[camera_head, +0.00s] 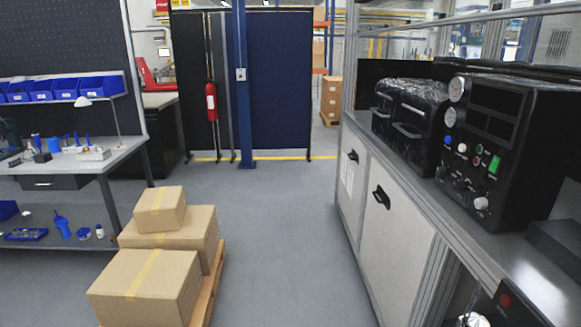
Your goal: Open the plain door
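The plain door (396,245) is a light grey cabinet door under the bench on the right. It has a black handle (381,197) near its upper left and no label that I can see. It looks shut and flush with the cabinet front; its lower edge runs out of the picture. A second grey door (347,205) lies farther back beside it, with its own black handle (353,155) and a white paper sheet (349,178) on it. It also looks shut. Neither of my grippers shows in the head view.
Cardboard boxes (150,285) stand stacked on a wooden pallet (208,290) at the lower left. A workbench (110,156) with small tools stands on the left. Black instruments (505,140) sit on the right bench top. The grey floor (280,250) between is clear. A blue post (241,110) stands behind.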

